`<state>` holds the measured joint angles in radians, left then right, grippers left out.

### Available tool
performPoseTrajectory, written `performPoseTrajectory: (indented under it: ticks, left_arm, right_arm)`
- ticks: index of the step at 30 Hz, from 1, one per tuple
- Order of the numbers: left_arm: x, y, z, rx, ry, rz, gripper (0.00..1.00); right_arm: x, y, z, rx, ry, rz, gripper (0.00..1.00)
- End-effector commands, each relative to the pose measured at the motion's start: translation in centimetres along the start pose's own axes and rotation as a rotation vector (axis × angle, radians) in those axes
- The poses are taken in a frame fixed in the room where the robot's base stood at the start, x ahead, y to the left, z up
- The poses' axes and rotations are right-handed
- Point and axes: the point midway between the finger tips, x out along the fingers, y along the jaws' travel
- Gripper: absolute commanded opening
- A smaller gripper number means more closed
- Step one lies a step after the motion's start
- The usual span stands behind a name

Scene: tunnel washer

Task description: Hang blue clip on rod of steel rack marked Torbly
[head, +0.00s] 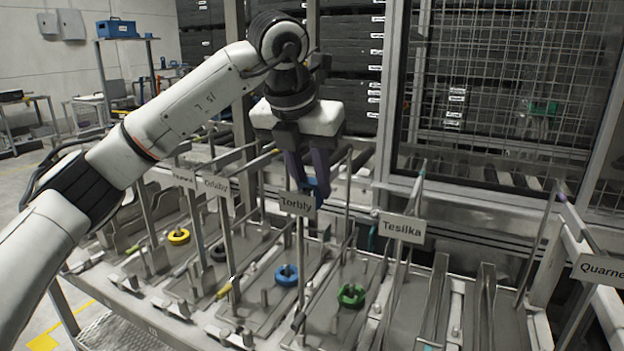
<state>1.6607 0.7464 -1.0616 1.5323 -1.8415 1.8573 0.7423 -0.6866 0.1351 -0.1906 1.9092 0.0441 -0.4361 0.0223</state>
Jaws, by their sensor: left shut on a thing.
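My left gripper (308,182) reaches down from above, just behind the sign marked Torbly (298,203). It is shut on the blue clip (321,192); only a small blue part shows between the dark fingers, and the sign and fingers hide the rest. The steel rack marked Torbly has upright posts (300,255) and a rod near the held clip. I cannot tell whether the clip touches the rod. My right gripper is not in view.
A blue ring (286,275), a green ring (351,296) and a yellow ring (178,236) sit low in the bays. The Tesilka sign (402,227) stands to the right. A wire mesh panel (500,75) rises behind. Several upright posts crowd the gripper.

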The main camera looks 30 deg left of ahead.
Motion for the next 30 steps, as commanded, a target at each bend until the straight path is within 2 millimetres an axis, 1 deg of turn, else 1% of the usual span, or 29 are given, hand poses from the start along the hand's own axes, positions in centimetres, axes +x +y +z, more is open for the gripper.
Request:
performPoseTrajectory:
  ticks: [2, 3, 5, 6, 14, 17, 20, 27, 30]
  left_arm:
    - [0.2, 0.0, -0.1, 0.0, 0.0, 0.0, 0.03]
    - [0.1, 0.0, 0.0, 0.0, -0.001, 0.0, 0.29]
    - [0.1, 0.0, 0.0, 0.0, 0.0, 0.0, 0.4]
    - [0.1, 0.0, 0.0, 0.0, 0.0, 0.0, 0.46]
    - [0.1, 0.0, 0.0, 0.0, 0.0, 0.0, 0.46]
    - [-0.4, 0.0, 0.0, 0.0, -0.001, 0.0, 0.46]
    - [-1.6, -0.1, 0.0, 0.0, -0.004, -0.001, 0.46]
    - [-6.5, 0.0, 0.1, 0.0, -0.005, -0.001, 0.46]
    - [-8.2, 0.0, 0.0, 0.0, -0.004, -0.001, 0.46]
  right_arm:
    - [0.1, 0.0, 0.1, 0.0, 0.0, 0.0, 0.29]
    - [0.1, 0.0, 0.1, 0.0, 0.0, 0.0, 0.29]
    - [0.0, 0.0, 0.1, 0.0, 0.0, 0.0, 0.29]
    - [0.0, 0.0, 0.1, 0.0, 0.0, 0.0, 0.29]
    - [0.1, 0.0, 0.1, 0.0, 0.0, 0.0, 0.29]
    - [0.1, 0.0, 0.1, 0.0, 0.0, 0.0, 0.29]
    - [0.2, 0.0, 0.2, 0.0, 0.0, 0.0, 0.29]
    - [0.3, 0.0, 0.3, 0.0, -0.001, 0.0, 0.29]
    - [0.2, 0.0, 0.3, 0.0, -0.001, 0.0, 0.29]
